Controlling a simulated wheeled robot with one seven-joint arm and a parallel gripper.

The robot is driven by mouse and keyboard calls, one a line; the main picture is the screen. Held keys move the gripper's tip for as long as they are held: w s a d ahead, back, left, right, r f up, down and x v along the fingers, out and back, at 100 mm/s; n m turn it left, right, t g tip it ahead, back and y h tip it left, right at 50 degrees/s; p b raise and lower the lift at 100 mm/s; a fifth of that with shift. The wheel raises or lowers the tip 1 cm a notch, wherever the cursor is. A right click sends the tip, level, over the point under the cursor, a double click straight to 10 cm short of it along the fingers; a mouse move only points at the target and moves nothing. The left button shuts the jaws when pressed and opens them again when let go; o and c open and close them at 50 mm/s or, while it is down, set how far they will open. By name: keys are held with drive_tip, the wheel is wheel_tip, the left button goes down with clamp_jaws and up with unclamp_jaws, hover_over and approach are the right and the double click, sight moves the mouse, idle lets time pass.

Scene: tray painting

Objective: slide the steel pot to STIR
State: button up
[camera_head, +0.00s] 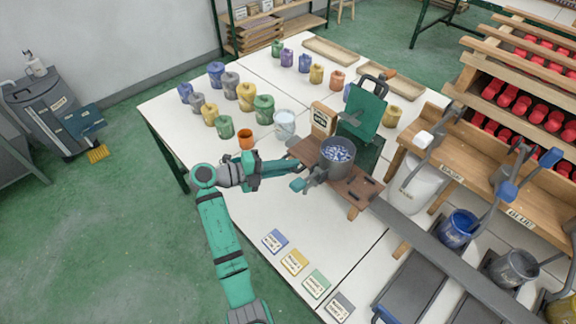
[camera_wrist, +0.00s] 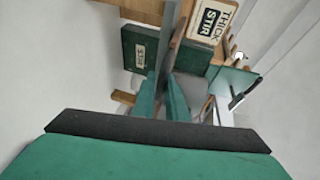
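The steel pot (camera_head: 337,158) stands upright on a brown wooden stand (camera_head: 358,186) in the head view, with grey-blue contents inside. A wooden sign (camera_head: 322,118) stands behind it; in the wrist view it reads THICK STIR (camera_wrist: 210,22). My gripper (camera_head: 292,164) reaches in from the left, its fingers beside the pot's left side. In the wrist view my two green fingers (camera_wrist: 162,88) have a grey strip between them. I cannot tell whether they touch or hold it. The pot is not clearly recognisable there.
A green upright panel (camera_head: 362,108) stands behind the pot. Several coloured pots (camera_head: 232,86) and a white bucket (camera_head: 284,122) stand at the back left. A grey rail (camera_head: 440,255) runs to the lower right. Labelled cards (camera_head: 295,261) lie in front on the white table.

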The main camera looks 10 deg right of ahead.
drive_tip(key=shift+o, duration=0.9)
drive_tip(key=shift+w+d, duration=0.15)
drive_tip(key=shift+d, duration=0.05)
drive_tip(key=shift+r, duration=0.1)
drive_tip(key=shift+d+r, duration=0.1)
drive_tip(key=v, duration=1.1)
drive_tip(key=shift+s+a+f, duration=0.2)
drive_tip(key=shift+a+f, duration=0.05)
drive_tip(key=shift+f, duration=0.05)
drive_tip(key=shift+a, duration=0.1)
